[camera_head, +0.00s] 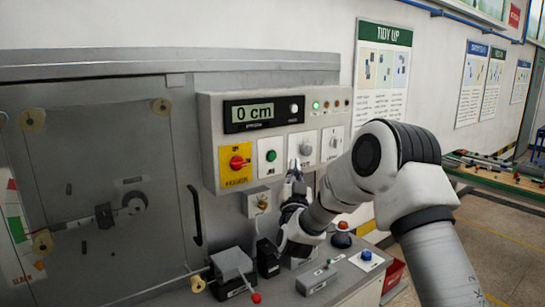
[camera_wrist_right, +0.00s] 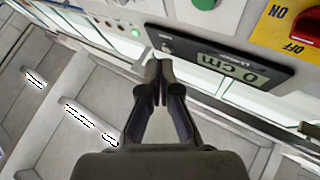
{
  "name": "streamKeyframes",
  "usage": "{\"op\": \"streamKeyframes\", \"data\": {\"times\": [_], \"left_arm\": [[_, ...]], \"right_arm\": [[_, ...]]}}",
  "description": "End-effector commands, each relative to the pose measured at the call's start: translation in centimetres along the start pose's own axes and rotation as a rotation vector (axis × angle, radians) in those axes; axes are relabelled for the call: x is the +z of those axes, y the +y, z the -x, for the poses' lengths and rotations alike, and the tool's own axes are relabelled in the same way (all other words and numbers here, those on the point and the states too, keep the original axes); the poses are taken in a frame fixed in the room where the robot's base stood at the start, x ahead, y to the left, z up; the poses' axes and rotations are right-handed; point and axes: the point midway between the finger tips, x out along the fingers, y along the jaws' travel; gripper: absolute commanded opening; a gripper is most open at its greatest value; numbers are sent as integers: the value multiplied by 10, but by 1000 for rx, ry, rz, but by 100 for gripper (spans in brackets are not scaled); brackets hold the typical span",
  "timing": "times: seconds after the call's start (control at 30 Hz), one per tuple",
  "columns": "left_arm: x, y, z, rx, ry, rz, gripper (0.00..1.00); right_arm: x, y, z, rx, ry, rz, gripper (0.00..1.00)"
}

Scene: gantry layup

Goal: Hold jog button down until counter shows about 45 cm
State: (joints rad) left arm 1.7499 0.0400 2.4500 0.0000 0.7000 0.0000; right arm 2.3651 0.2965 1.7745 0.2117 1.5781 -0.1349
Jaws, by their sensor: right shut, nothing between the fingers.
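The counter (camera_head: 253,114) on the grey control panel reads 0 cm; it also shows, turned over, in the right wrist view (camera_wrist_right: 225,70). A green button (camera_head: 271,156) on a white plate sits below it; its small label is hard to read, so I cannot tell if it is the jog button. It is partly cut off at the top of the right wrist view (camera_wrist_right: 205,3). My right gripper (camera_head: 295,168) is shut and empty, just right of and below the green button, apparently apart from it. Its fingertips (camera_wrist_right: 160,70) show in the wrist view. My left gripper is not in view.
A red rotary switch (camera_head: 237,162) on a yellow plate is left of the green button. A grey knob (camera_head: 306,148) and another switch (camera_head: 333,143) are right. A key switch box (camera_head: 262,202) hangs below. Blue (camera_head: 366,255) and red (camera_head: 343,227) buttons stand on the bench.

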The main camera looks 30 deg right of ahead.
Motion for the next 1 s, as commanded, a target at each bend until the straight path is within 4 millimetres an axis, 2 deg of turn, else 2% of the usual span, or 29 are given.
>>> {"op": "streamKeyframes", "data": {"times": [0.23, 0.5, 1.0], "left_arm": [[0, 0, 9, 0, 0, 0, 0], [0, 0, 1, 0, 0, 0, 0], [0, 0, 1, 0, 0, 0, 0]], "right_arm": [[18, -20, -26, -2, 0, -1, 0], [33, -33, -44, -1, 1, -1, 0], [34, -34, -46, -1, -1, -1, 0]]}}
